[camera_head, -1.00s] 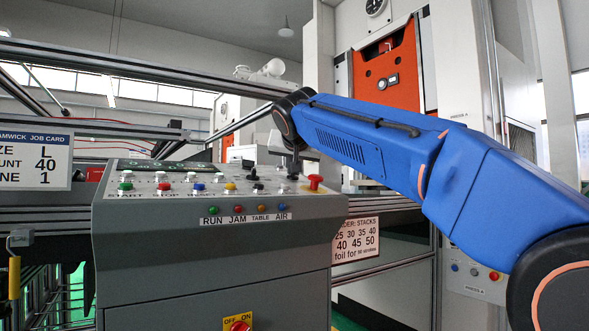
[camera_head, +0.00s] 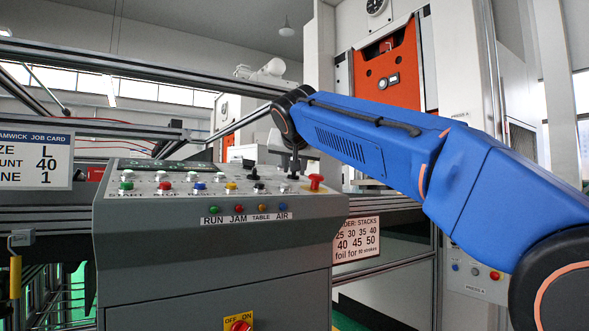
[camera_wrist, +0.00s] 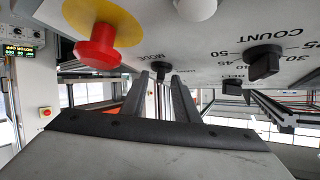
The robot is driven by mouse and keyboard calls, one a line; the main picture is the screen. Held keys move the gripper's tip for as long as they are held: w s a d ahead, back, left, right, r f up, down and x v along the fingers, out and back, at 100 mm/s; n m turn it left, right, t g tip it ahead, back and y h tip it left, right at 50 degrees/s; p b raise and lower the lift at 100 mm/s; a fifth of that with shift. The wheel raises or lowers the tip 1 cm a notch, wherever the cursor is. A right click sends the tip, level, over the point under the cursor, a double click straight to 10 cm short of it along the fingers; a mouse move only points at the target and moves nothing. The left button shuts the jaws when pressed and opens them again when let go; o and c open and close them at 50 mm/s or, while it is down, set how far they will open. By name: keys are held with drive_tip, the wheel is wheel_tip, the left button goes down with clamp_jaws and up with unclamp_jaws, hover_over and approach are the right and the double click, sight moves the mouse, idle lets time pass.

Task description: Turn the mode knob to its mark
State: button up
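The mode knob (camera_wrist: 160,71) is small and black, beside the printed word MODE in the wrist view. It shows between the tips of my gripper (camera_wrist: 160,82), whose two dark fingers stand apart with a gap on either side of the knob. I cannot tell whether the tips reach down around it or stop just short. The knob's pointer and mark cannot be made out. In the head view my arm's end is over the right part of the grey control console (camera_head: 215,225), and the fingers cannot be made out there.
A red emergency button (camera_wrist: 98,47) on a yellow disc sits close to the fingers. A black COUNT knob (camera_wrist: 264,62) and a BELT knob (camera_wrist: 232,87) are on the other side. A job card (camera_head: 35,160) hangs left of the console, and a stacks sign (camera_head: 357,238) on its right.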

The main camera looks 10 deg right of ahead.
drive_tip(key=v, duration=1.7)
